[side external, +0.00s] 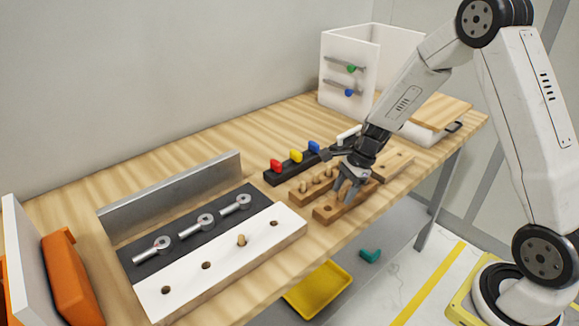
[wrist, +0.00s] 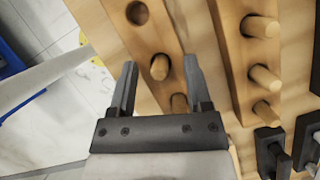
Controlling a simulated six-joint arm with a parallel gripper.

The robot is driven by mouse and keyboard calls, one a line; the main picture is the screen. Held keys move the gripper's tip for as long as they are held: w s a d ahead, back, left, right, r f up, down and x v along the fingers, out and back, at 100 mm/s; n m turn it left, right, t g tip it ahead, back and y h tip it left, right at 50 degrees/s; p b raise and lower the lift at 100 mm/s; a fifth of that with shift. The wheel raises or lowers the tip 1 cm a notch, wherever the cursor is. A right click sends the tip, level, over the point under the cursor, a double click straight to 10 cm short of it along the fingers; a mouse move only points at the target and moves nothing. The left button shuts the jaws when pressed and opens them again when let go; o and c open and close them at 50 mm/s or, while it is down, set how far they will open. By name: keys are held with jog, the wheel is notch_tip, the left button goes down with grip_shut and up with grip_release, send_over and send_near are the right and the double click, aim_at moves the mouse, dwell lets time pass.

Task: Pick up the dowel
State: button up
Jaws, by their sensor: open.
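A light wooden dowel (wrist: 159,67) stands in the front wooden block (wrist: 172,30), between the spread fingertips of my gripper (wrist: 160,64) in the wrist view. Gaps show on both sides of it, and the gripper is open and empty.
A parallel wooden block (side external: 299,197) holds several dowels. Behind it a black rack (side external: 274,179) carries red, yellow and blue pieces. A white board (side external: 186,286) with holes and one dowel (side external: 241,240) lies left. The table's front edge is close to the front block.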

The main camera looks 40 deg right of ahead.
grip_shut()
jog(key=shift+r, duration=0.1)
dwell(0.5)
jog(key=shift+r, duration=0.7)
jog(key=s+a+r, duration=0.2)
jog(key=s+r, duration=0.9)
jog(key=s, duration=0.2)
jog(key=shift+s+r, duration=0.2)
jog(key=shift+s, duration=0.2)
